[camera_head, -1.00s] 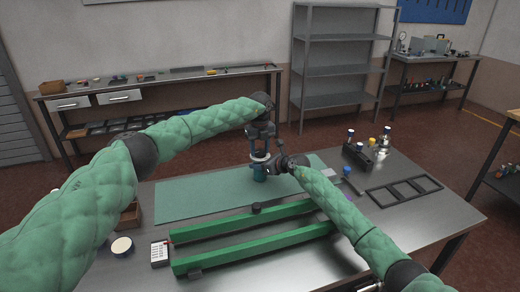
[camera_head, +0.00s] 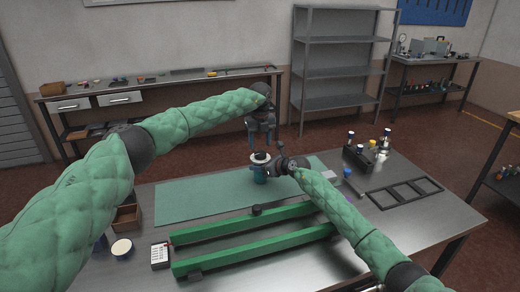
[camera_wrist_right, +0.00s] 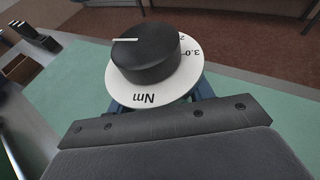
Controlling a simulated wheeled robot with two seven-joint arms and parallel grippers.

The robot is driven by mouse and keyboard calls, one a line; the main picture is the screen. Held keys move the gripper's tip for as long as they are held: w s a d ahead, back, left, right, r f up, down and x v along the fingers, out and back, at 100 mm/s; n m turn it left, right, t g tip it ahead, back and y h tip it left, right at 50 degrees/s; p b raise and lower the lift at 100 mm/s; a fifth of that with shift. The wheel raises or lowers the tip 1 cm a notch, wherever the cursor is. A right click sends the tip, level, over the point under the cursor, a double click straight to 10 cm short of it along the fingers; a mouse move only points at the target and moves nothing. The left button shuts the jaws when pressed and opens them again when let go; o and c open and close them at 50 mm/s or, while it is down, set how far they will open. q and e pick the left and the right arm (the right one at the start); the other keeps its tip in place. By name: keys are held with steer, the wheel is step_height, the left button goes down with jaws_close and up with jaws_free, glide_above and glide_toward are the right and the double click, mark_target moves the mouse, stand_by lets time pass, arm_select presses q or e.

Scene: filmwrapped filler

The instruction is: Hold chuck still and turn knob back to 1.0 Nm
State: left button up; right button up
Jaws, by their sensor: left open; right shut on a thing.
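The teal chuck (camera_head: 259,175) stands upright on the green mat, with a white dial (camera_head: 261,158) on top. My right gripper (camera_head: 271,168) is shut on the chuck from the right side. In the right wrist view, the black knob (camera_wrist_right: 150,55) sits on the white dial (camera_wrist_right: 152,91), which reads "Nm" and "3.0" with part of another number. The knob's white line points left in that view; the number there is hidden. My left gripper (camera_head: 261,141) is open, pointing down above the knob and apart from it.
Two green rails (camera_head: 250,240) lie in front of the mat (camera_head: 195,195). A black rack (camera_head: 360,157) with several coloured-top items and a dark frame (camera_head: 405,191) stand at right. A calculator-like box (camera_head: 160,256), round tin (camera_head: 122,248) and brown bin (camera_head: 127,217) are at left.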

mark_target(260, 153)
arm_select(q)
step_height(260, 153, up, 8)
steer(key=shift+f, duration=0.1)
stand_by(0.4)
arm_select(e)
steer(key=o, duration=1.3)
steer(key=shift+c, duration=0.2)
